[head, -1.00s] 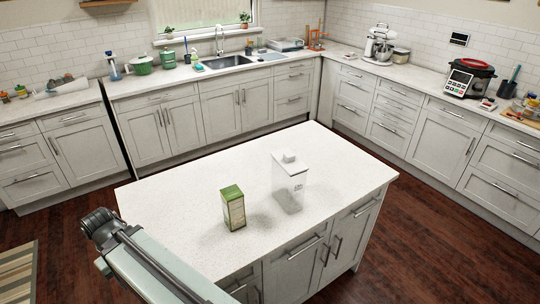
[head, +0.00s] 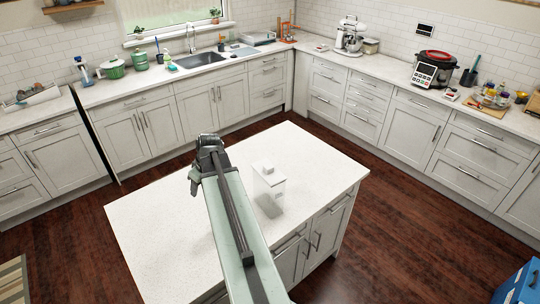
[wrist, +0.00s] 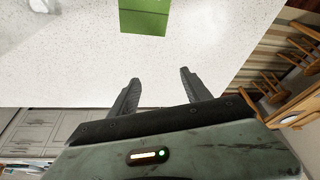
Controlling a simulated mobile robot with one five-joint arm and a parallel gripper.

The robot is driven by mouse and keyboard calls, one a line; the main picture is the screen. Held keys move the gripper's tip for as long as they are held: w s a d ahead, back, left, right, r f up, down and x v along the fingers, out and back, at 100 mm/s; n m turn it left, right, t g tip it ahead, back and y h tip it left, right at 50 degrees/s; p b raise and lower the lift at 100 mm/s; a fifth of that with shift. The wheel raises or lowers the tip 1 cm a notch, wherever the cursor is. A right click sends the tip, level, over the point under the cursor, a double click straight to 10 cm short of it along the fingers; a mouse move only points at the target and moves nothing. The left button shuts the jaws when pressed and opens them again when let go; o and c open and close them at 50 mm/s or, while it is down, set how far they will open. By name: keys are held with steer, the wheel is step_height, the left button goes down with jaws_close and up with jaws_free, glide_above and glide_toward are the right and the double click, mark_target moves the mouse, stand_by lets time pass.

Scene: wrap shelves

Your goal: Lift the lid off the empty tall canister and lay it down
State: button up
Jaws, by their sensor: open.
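The tall clear canister (head: 269,195) stands upright on the island top in the head view, with its white lid (head: 264,168) on. It looks empty. My gripper (head: 205,145) is over the island, to the left of the canister and apart from it. In the wrist view my gripper (wrist: 158,82) is open, with nothing between its fingers. A pale grey shape at the top left of the wrist view is cut off, and I cannot tell whether it is the canister.
A green carton (wrist: 145,18) stands on the island (head: 150,215); my arm hides it in the head view. The island top is bare at the left and far side. Counters (head: 250,60) with kitchen items line the walls. A blue box (head: 520,285) is at lower right.

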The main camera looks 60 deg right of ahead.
steer(key=s+d+r+m+h+p, duration=0.1)
steer(key=s+d+r+p, duration=0.1)
steer(key=s+d+r, duration=0.35)
steer(key=s+d+r+m+p, duration=0.2)
steer(key=s+d, duration=0.4)
steer(key=d, duration=0.3)
steer(key=m+h+p, duration=0.1)
steer(key=m+p, duration=0.1)
glide_toward(270, 167)
steer(key=b+x, duration=0.7)
steer(key=x, duration=0.2)
steer(key=shift+w+d, duration=0.1)
steer(key=shift+w, duration=0.1)
steer(key=shift+r, duration=0.15)
jaws_close()
